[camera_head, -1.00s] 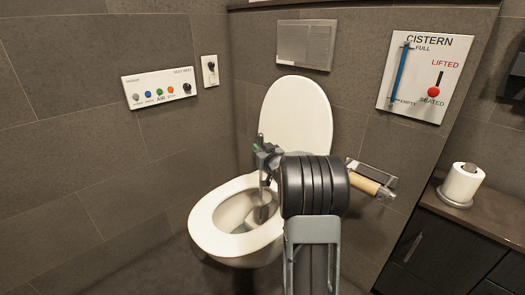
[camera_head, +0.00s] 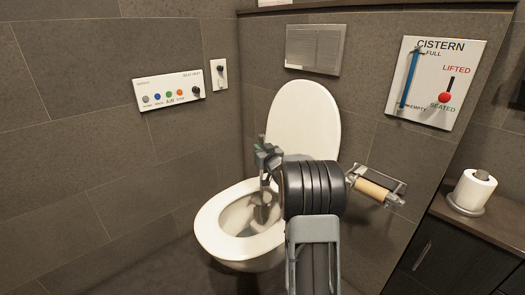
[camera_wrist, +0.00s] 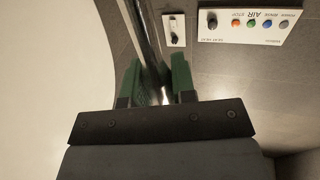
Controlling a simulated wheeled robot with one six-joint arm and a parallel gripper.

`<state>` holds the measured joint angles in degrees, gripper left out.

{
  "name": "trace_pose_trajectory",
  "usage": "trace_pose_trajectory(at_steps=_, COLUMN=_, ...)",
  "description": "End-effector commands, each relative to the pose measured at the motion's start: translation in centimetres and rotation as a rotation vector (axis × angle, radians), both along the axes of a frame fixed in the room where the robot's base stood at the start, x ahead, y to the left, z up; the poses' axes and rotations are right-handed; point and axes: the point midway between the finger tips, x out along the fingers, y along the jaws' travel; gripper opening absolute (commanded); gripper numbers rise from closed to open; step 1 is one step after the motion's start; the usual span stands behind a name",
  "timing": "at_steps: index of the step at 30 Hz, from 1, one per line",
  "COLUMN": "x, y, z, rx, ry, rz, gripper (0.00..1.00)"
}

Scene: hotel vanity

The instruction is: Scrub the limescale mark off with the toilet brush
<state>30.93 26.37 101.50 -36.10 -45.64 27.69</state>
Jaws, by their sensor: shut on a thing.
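The white toilet bowl (camera_head: 214,240) stands against the tiled wall with its lid (camera_head: 303,118) raised. My gripper (camera_head: 266,155) is above the back part of the bowl, with my arm partly in front of it. In the wrist view, its green-padded fingers (camera_wrist: 155,80) are shut on the shiny metal handle of the toilet brush (camera_wrist: 148,35). In the head view, the brush's lower end (camera_head: 263,208) reaches down into the bowl and looks dark and blurred. I cannot make out the limescale mark; the brush and shadow cover part of the bowl's inside.
A control panel with coloured buttons (camera_head: 170,92) is on the left wall. A toilet-roll holder (camera_head: 378,184) juts out right of the bowl. A counter at right carries a paper roll (camera_head: 474,189). The cistern panel (camera_head: 430,80) hangs above. Floor left of the bowl is clear.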

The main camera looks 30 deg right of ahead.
Motion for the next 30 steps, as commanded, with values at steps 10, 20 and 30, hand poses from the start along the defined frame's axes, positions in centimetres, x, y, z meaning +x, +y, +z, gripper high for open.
trace_pose_trajectory(at_steps=10, x=1.7, y=0.3, z=0.2, rx=0.000, ry=0.000, rz=0.000, gripper=0.00)
trace_pose_trajectory(at_steps=20, x=0.7, y=0.1, z=0.1, rx=-0.001, ry=-0.001, rz=0.000, gripper=0.00)
trace_pose_trajectory(at_steps=30, x=-0.6, y=-0.1, z=0.0, rx=-0.001, ry=0.000, rz=0.000, gripper=0.00)
